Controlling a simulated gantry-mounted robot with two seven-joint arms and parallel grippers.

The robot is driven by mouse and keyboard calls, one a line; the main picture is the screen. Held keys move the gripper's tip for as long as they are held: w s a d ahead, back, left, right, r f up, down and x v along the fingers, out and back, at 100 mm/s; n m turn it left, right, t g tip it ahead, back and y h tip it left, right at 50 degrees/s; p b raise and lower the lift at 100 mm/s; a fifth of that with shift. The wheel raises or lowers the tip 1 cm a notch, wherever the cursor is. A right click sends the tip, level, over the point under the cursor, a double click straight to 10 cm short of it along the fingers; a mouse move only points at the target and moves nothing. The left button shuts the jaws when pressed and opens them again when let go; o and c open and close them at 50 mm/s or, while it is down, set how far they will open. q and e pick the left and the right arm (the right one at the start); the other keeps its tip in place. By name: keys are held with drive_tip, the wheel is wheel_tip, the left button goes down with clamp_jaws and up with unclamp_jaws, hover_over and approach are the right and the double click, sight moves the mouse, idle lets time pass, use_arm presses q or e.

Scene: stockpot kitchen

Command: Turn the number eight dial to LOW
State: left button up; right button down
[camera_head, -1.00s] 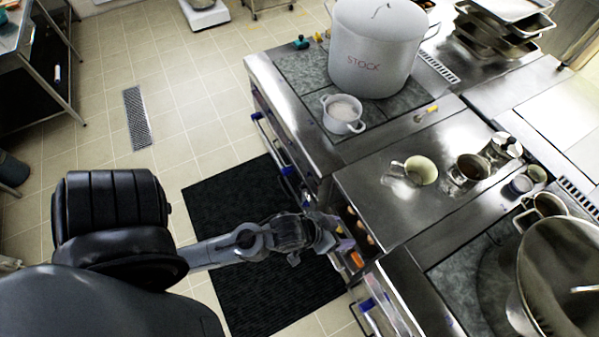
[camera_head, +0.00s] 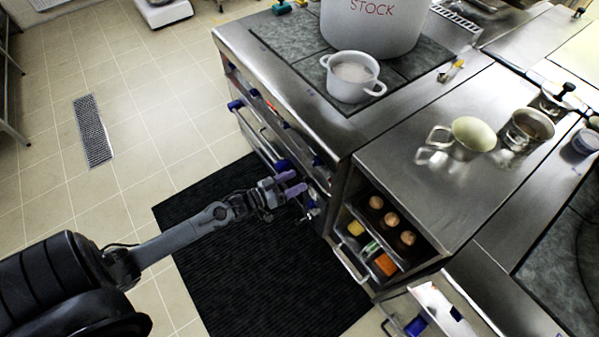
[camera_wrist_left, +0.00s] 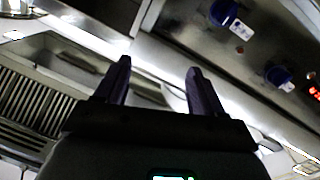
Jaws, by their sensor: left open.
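My left gripper (camera_head: 293,184) reaches in from the left, with purple fingers pointing at the front of the range. It is open, with nothing between its fingers. In the left wrist view my left gripper (camera_wrist_left: 160,72) shows two dark fingers set apart. Beyond them, at upper right, is a metal panel with a blue dial (camera_wrist_left: 224,13) and a second blue dial (camera_wrist_left: 279,76), both apart from the fingers. The small labels by the dials are too blurred to read, so I cannot tell which is number eight. My right gripper is out of view.
A white stockpot (camera_head: 370,28) and a small white pot (camera_head: 352,77) stand on the cooktop. An open shelf with eggs (camera_head: 391,219) is right of the gripper. A metal mug (camera_head: 467,137) sits on the counter. The black floor mat (camera_head: 240,270) is clear.

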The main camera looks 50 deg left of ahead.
use_arm(q)
drive_tip(key=b, duration=0.7)
approach(313, 163)
drive_tip(key=s, duration=0.3)
drive_tip(key=shift+m+t+y, duration=0.3)
drive_tip(key=shift+m, duration=0.1)
drive_tip(key=b+x, duration=0.2)
drive_tip(key=x, duration=0.2)
drive_tip(key=b+x, duration=0.3)
drive_tip(key=x, duration=0.1)
drive_tip(key=f+b+x, duration=0.1)
drive_tip(key=b+x, duration=0.2)
drive_tip(key=x, duration=0.2)
drive_tip(key=shift+w+a, duration=0.1)
drive_tip(key=shift+a, duration=0.2)
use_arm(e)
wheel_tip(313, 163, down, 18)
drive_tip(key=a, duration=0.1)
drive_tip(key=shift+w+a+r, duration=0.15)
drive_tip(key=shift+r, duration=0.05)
use_arm(q)
drive_tip(key=shift+f, duration=0.1)
drive_tip(key=c, duration=1.1)
drive_tip(key=shift+o, duration=0.2)
